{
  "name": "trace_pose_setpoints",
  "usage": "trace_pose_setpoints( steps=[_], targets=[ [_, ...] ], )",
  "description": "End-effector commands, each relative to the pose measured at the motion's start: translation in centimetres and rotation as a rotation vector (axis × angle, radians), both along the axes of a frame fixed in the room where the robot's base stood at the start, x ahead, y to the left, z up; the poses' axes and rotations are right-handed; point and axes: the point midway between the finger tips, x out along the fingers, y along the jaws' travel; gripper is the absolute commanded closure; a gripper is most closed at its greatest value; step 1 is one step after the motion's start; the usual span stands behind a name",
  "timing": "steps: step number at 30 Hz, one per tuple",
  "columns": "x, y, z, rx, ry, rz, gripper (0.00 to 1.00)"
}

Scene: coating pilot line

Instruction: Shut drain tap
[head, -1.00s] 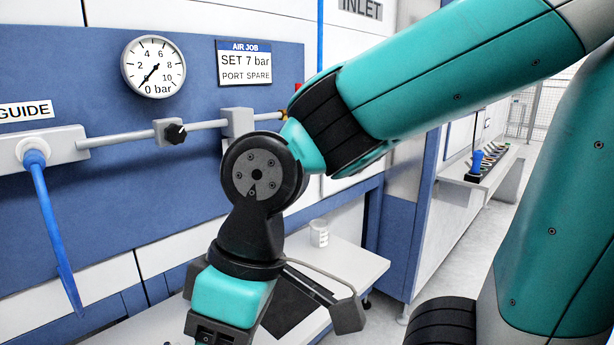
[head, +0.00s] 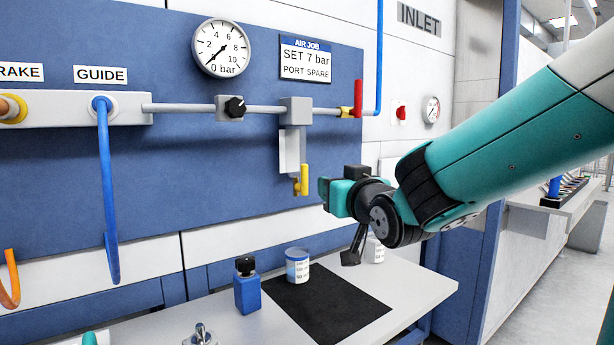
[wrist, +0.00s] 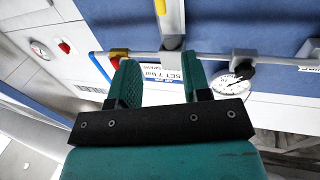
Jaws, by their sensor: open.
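The drain tap (head: 304,181) is a small yellow tap with an upright lever, under the white bowl (head: 290,150) of the grey air unit on the blue panel. My gripper (head: 324,190) is just right of the tap in the head view, apart from it, its fingers pointing toward the panel. In the wrist view my gripper (wrist: 160,82) is open with nothing between its two teal fingers. There the yellow tap (wrist: 160,7) shows at the top edge, partly cut off, beyond the fingertips.
A grey pipe carries a black knob (head: 235,107) and a red-levered valve (head: 357,100). The gauge (head: 221,47) reads near 0 bar. A sign (head: 306,62) says "SET 7 bar". Below, a bench holds a black mat (head: 330,305), a blue bottle (head: 247,287) and a white-and-blue tub (head: 298,266).

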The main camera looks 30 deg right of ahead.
Motion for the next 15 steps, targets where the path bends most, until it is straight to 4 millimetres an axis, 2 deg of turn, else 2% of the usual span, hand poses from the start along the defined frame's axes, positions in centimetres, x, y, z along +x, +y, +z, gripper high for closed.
trace_pose_setpoints(
  steps=[3, 15],
  targets=[
    [1.6, -0.4, 0.6, 0.003, 0.008, -0.001, 0.56],
    [4.4, -0.9, 0.6, 0.003, 0.011, 0.002, 0.56]
  ],
)
